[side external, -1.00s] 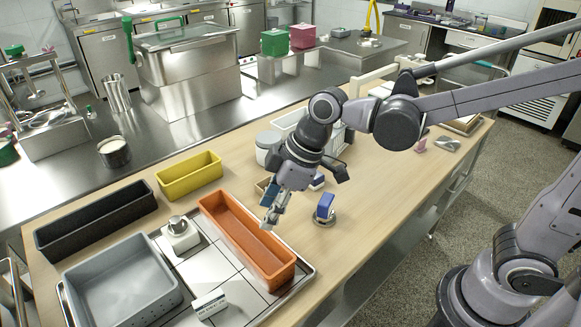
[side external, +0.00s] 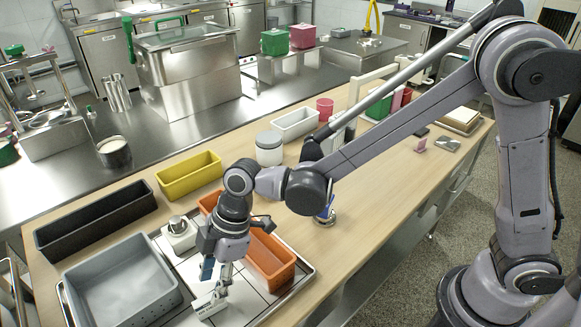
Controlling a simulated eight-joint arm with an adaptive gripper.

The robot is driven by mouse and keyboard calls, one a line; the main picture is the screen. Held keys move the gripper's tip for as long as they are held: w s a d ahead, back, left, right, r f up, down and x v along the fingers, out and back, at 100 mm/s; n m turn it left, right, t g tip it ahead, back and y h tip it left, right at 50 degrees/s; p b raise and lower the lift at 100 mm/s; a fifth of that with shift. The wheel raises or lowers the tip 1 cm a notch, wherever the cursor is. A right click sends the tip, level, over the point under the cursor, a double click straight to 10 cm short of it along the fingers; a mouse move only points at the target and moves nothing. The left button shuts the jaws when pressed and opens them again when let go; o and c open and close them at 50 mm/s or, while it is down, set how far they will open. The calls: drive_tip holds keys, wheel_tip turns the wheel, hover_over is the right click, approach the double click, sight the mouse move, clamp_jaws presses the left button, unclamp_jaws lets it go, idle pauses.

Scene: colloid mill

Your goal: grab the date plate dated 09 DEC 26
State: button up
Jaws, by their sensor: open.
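A small white block-like plate (side external: 207,306) with dark print on its face stands on the metal tray (side external: 255,312), near the front edge. The print is too small for me to read a date. My gripper (side external: 223,287) points down with its fingers open at the right end of this plate, very close to it. I cannot tell whether the fingers touch it or straddle it. My gripper and wrist hide part of the tray behind the plate.
The orange bin (side external: 270,262) lies just right of my gripper. The grey bin (side external: 122,285) is to the left, and a white scale-like device (side external: 179,236) stands behind. A blue-handled item (side external: 327,214) stands farther right on the wooden table (side external: 350,185).

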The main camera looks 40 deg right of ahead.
sight(209, 296)
drive_tip(key=shift+x, duration=2.75)
clamp_jaws()
